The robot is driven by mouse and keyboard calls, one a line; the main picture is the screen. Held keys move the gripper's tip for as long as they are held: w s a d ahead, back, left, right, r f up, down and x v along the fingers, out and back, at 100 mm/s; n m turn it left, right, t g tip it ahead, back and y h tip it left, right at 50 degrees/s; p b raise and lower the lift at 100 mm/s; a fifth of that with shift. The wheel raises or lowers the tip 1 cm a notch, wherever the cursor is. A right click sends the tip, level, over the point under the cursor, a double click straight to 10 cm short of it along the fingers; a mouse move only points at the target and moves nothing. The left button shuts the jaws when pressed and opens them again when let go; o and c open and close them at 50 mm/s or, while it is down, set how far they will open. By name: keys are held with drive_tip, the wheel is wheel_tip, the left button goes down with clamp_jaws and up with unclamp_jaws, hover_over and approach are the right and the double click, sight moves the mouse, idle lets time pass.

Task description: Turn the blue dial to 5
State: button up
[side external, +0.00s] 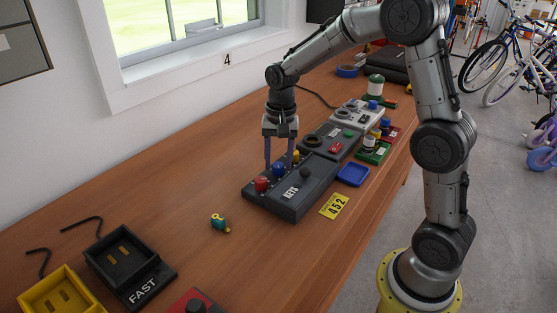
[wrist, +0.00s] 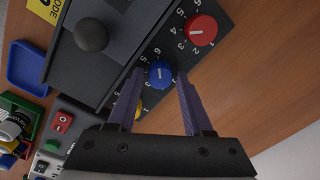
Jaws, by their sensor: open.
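The blue dial (wrist: 160,74) sits on a dark grey panel box (side external: 300,203), between a red dial (wrist: 200,30) and a yellow dial (wrist: 137,113). It also shows in the side view (side external: 278,169). A short white mark on its cap runs roughly up and down in the wrist view. Small white numbers surround it; some are hidden by my fingers, so I cannot tell which one the mark meets. My gripper (side external: 279,165) points down and is open, one finger on each side of the blue dial. I cannot tell whether the fingers touch it.
A dark round knob (wrist: 91,34) stands on the same box. More control boxes (side external: 330,140), a blue tray (side external: 353,174) and a yellow 452 card (side external: 334,205) lie close by. A small tape measure (side external: 219,222) sits on the open wooden bench at left.

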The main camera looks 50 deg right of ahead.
clamp_jaws()
drive_tip(key=shift+n, duration=0.4)
drive_tip(key=n, duration=0.3)
drive_tip(key=shift+n, duration=0.3)
drive_tip(key=shift+r+n, duration=0.1)
drive_tip(key=shift+n, duration=2.1)
drive_tip(key=shift+w, duration=0.1)
unclamp_jaws()
